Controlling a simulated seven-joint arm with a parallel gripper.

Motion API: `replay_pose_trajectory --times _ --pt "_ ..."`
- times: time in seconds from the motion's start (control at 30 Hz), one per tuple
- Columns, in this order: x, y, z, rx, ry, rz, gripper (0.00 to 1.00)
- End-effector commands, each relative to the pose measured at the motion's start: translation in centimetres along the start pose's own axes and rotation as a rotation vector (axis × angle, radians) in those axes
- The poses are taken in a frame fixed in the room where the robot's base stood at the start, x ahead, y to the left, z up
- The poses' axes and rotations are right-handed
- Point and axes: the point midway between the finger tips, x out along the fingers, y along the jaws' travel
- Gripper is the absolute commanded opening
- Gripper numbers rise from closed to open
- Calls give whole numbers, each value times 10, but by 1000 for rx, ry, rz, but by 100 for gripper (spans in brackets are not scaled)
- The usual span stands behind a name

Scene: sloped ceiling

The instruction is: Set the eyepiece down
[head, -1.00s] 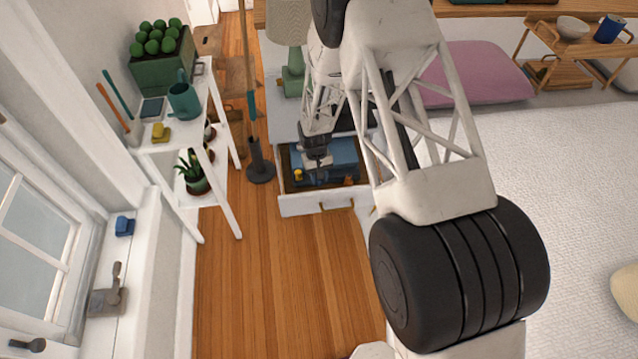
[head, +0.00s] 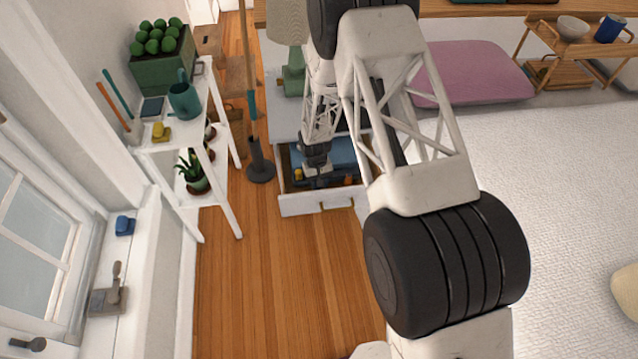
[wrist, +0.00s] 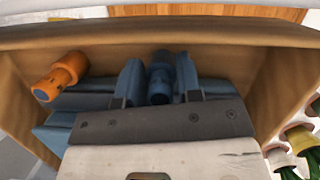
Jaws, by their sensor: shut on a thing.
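The eyepiece (wrist: 160,82) is a dark blue-grey cylinder between my gripper's fingers in the wrist view. My gripper (wrist: 158,78) is shut on it. In the head view my gripper (head: 317,177) is down in the open drawer (head: 312,203), close behind its front panel. The eyepiece cannot be made out there. Whether it touches the drawer floor is hidden by the gripper.
An orange cylinder (wrist: 62,75) lies left of my gripper in the wrist view. A blue item (head: 343,153) fills the back of the drawer. The wooden drawer walls stand close around. A white plant shelf (head: 213,120) stands to the left.

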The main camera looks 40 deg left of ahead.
Motion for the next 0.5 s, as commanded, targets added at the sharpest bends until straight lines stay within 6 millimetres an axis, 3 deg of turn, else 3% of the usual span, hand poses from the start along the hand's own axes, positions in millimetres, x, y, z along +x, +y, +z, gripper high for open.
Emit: replay_pose_trajectory --times 0.47,0.5 --pt "4 0 -1 0 -1 0 4" --pt "5 0 -1 0 -1 0 34"
